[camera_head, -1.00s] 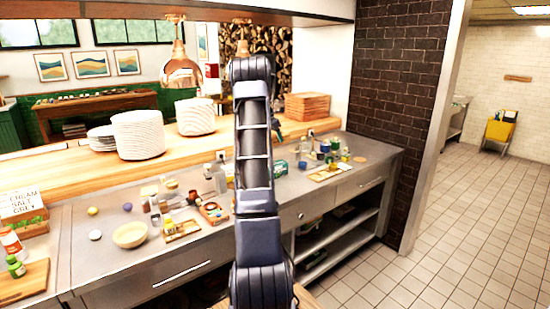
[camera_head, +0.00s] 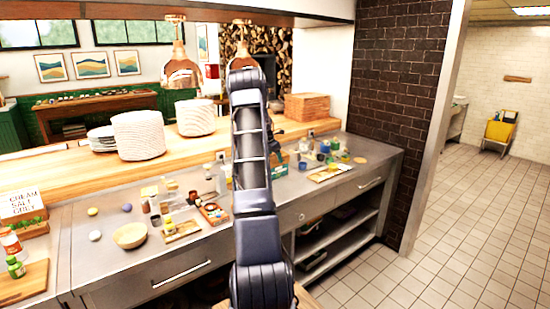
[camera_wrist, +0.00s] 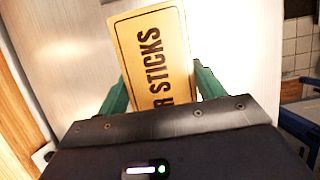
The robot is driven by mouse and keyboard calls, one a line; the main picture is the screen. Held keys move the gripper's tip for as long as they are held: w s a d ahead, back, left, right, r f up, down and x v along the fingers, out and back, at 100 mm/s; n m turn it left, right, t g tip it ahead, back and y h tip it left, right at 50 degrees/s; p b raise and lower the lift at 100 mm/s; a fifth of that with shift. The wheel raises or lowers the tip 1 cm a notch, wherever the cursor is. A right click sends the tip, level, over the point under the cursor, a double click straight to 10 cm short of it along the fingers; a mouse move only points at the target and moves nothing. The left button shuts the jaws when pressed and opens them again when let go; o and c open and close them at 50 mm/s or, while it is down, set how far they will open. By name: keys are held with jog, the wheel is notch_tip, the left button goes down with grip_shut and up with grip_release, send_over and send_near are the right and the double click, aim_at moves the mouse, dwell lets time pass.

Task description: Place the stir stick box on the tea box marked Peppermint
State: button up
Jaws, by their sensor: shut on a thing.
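The stir stick box (camera_wrist: 154,45), yellow-tan with dark lettering that partly reads "R STICKS", stands out in the wrist view. My gripper (camera_wrist: 160,85) is shut on it, with one green finger along each side. In the head view my raised arm stands in the middle of the picture, and the gripper and held box cannot be made out behind it. A small green box (camera_head: 280,170) on the counter is partly hidden by my arm. No label reading Peppermint is legible in any view.
The steel counter (camera_head: 90,270) holds a pale bowl (camera_head: 130,235), a small tray with jars (camera_head: 182,230) and a cluster of cups at right. Plate stacks (camera_head: 138,135) and brown boxes (camera_head: 307,106) stand on the wooden shelf. Copper lamps hang above.

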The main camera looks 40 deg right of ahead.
jog(key=shift+f, duration=0.1)
jog(key=o, duration=1.1)
jog(key=shift+c, duration=0.2)
jog(key=v, duration=1.2)
jog(key=s+a+r+m+t+y, duration=0.1)
jog(key=s+a+r+m, duration=0.3)
jog(key=a, duration=0.6)
jog(key=s+a+r+m+t, duration=0.1)
jog(key=s+a+r+m, duration=0.1)
jog(key=s+a+r, duration=0.55)
jog(key=s+a+r+m+t+y, duration=0.1)
jog(key=s+a+r+m, duration=0.15)
jog(key=a, duration=0.85)
jog(key=s+a+f+m, duration=0.1)
jog(key=s+a+m, duration=0.2)
jog(key=s+a, duration=0.4)
jog(key=s+a+f+m+t+y, duration=0.1)
jog(key=s+a+f+m, duration=0.1)
jog(key=s+a, duration=0.5)
jog(key=s+a+f+m+y, duration=0.1)
jog(key=s+a+m, duration=0.3)
jog(key=s, duration=1)
jog(key=a+f, duration=0.1)
jog(key=a, duration=0.2)
jog(key=shift+t, duration=0.3)
